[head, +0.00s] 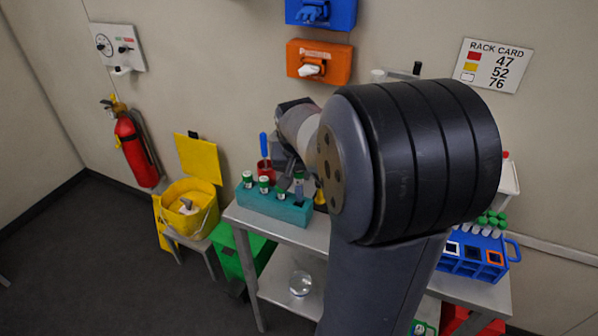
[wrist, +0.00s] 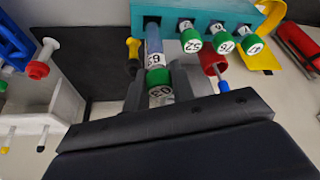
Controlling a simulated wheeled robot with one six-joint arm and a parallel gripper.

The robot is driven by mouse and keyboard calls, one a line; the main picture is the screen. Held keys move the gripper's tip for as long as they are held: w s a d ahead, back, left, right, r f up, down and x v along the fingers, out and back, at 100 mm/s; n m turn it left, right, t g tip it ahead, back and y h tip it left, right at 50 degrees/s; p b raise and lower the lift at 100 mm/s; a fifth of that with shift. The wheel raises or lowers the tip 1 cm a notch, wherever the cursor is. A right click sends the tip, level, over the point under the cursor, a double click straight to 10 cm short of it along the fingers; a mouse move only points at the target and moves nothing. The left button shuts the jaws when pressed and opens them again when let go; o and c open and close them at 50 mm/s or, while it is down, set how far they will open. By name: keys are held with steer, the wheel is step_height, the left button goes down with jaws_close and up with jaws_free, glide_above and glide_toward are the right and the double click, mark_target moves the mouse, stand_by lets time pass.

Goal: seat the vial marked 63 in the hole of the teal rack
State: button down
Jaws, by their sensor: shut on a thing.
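The vial marked 63 (wrist: 155,62) has a green cap and a white label, and its clear blue-tinted body points at the teal rack (wrist: 170,13). My gripper (wrist: 157,84) is shut on it near the cap end. The vial's far end meets the dark hole at the rack's left end in the wrist view; I cannot tell how deep it is. In the head view the vial (head: 299,186) stands roughly upright over the right end of the rack (head: 262,207). My arm hides most of the gripper there.
Several green-capped vials (head: 264,184) fill the rack's other holes, close beside the held one. A red cup with a blue-handled tool (head: 264,150) stands behind. A blue rack (head: 470,262) with green-capped tubes is at right. A rack card (head: 492,65) hangs on the wall.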

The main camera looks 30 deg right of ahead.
mark_target(299, 188)
steer(key=shift+f+b, duration=2.75)
steer(key=shift+f, duration=0.65)
stand_by(3.2)
steer(key=c, duration=1.1)
jaws_free()
steer(key=shift+r, duration=0.1)
steer(key=v, duration=1)
steer(key=shift+s+r, duration=0.15)
steer(key=shift+r, duration=0.2)
